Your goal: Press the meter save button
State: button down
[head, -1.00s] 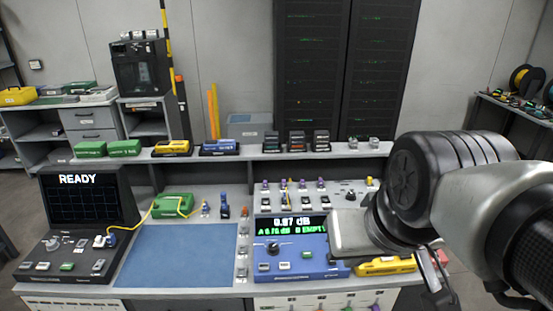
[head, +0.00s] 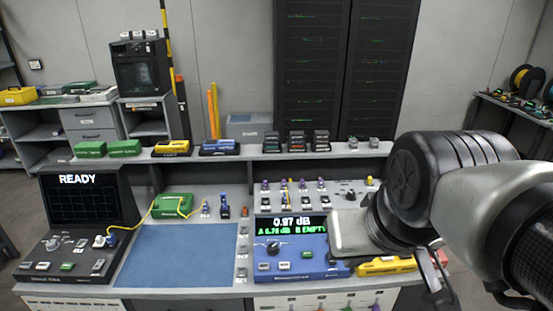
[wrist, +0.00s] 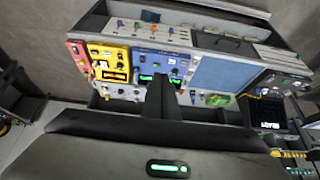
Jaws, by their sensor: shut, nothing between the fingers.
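The meter is a blue box (head: 316,262) on the right part of the bench in the head view. Its screen (head: 291,226) reads 0.97 dB, with a green line below ending in EMPTY. A dark knob, two pale buttons (head: 274,267) and a green button (head: 306,254) are on its face; their labels are too small to read. In the wrist view the meter (wrist: 173,62) is beyond my gripper (wrist: 160,82). The dark fingers are together and empty, overlapping the meter's screen edge in the picture. I cannot tell whether they touch it.
A yellow device (head: 386,265) stands right of the meter, partly behind my arm. A blue mat (head: 175,255) lies left of it, clear. A splicer with a READY screen (head: 85,200) stands at far left. A raised shelf (head: 270,150) holds several devices behind.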

dwell(0.3)
jog(key=m+t+y+b, duration=0.1)
jog(key=m+t+b, duration=0.3)
jog(key=m+b, duration=0.65)
send_over(307, 255)
jog(key=b, duration=0.3)
notch_tip(307, 255, down, 26)
jog(key=n, duration=0.3)
jog(key=shift+s+d+f, duration=0.1)
jog(key=shift+s+d, duration=0.05)
jog(key=shift+s, duration=0.15)
jog(key=shift+f, duration=0.15)
notch_tip(307, 255, down, 8)
jog(key=b, duration=0.8)
jog(key=shift+f+b, duration=0.25)
jog(key=shift+b, duration=0.05)
jog(key=shift+f, duration=0.15)
